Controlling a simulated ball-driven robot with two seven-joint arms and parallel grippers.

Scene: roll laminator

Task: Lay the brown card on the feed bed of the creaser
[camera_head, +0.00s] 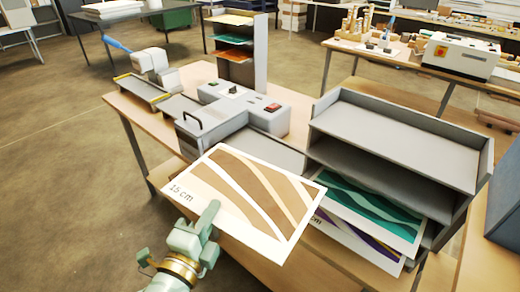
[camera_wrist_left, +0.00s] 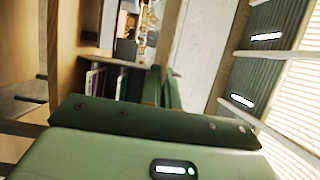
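The brown card (camera_head: 250,200), white-bordered with brown and tan waves and "15 cm" printed on it, is held up in front of the machine at the middle of the table. My left gripper (camera_head: 210,216) is shut on its near left edge. Its dark green fingers (camera_wrist_left: 162,90) also show in the left wrist view, close together. The grey machine, which I take as the creaser (camera_head: 235,105), has a black handle, a knob and a red switch. Its grey feed bed (camera_head: 268,152) lies flat behind the card, which partly hides it. My right gripper is not in view.
A grey shelf unit (camera_head: 400,140) stands right of the feed bed, with a green card (camera_head: 375,212) and a purple-striped card (camera_head: 350,240) low in it. A narrow rack (camera_head: 253,60) stands behind the machine. A grey tray (camera_head: 178,106) lies to its left.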

